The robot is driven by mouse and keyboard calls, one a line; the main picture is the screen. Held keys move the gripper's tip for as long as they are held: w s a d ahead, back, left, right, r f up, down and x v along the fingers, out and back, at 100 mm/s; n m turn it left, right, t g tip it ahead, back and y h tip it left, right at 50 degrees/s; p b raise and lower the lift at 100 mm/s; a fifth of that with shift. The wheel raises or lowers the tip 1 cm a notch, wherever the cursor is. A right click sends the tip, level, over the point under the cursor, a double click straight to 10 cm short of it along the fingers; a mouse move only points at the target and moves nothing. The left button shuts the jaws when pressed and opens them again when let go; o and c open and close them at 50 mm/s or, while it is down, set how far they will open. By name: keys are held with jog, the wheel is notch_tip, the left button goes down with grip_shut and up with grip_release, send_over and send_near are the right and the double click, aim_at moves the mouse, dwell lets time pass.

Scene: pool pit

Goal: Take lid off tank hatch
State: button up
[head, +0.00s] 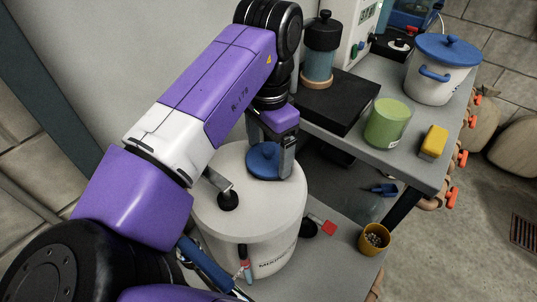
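The white tank (225,225) stands on a low grey surface in the middle of the head view. The blue round lid (261,168) with a small knob sits on its top, toward the back right. My gripper (270,148) points down right over the lid. One grey finger is by the lid's right edge; the other is mostly hidden at the far left side. The fingers are apart with the lid between them. I cannot tell whether they press on it. The hatch opening is not visible under the lid.
A black fitting (228,200) stands on the tank's top. The grey bench (400,160) at right holds a green candle-like cylinder (388,123), a yellow block (433,142) and a white pot with a blue lid (440,75). A yellow cup (374,240) stands right of the tank.

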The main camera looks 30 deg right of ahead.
aim_at(268, 148)
jog(key=shift+c, duration=0.4)
jog(key=shift+r, duration=0.1)
notch_tip(268, 148, up, 20)
jog(key=p, duration=1.8)
